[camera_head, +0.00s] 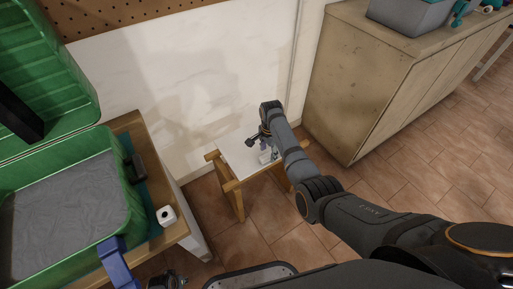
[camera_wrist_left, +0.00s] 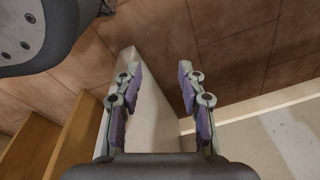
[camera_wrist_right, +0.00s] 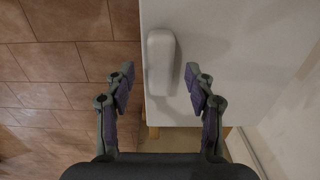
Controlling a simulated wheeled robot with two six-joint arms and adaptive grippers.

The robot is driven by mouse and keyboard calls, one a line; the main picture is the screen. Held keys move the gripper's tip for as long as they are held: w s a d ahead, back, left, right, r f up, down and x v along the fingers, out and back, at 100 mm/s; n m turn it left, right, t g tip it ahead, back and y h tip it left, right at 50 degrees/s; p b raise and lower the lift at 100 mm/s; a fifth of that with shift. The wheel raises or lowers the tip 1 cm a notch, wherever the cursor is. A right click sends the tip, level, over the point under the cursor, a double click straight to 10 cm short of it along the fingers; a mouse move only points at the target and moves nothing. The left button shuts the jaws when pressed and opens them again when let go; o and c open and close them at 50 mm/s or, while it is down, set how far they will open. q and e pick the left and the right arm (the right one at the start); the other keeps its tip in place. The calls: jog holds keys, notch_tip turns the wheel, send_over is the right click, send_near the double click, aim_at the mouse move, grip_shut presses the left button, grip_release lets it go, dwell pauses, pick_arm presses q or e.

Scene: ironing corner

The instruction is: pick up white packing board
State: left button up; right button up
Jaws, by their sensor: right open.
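A small stand with wooden legs carries a flat white top (camera_head: 238,158). A small white block with rounded edges (camera_wrist_right: 161,60) lies on this white top (camera_wrist_right: 230,50) near its edge; the block also shows in the head view (camera_head: 264,157). I cannot tell for certain which of the two is the packing board. My right gripper (camera_head: 267,150) is open above the stand, pointing down. In the right wrist view the block lies ahead, between the spread fingers (camera_wrist_right: 160,80), not gripped. My left gripper (camera_wrist_left: 160,82) is open and empty, low beside a white panel (camera_wrist_left: 150,125).
An open green case (camera_head: 75,245) with grey lining stands on a wooden-topped cabinet at left, beside a white cube-like item (camera_head: 166,215). A wooden cabinet (camera_head: 385,80) stands at right, a white wall (camera_head: 170,80) behind. Tiled floor (camera_head: 410,170) is free at right.

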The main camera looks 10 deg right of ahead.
notch_tip(320, 180, down, 2)
jog(key=shift+f, duration=0.15)
pick_arm(q)
jog(key=shift+w+d+r, duration=0.2)
jog(key=shift+w+r, duration=0.25)
jog(key=shift+r, duration=0.05)
jog(key=shift+w+d+r, duration=0.15)
jog(key=shift+w+r, duration=0.25)
jog(key=shift+r, duration=0.1)
pick_arm(e)
grip_shut()
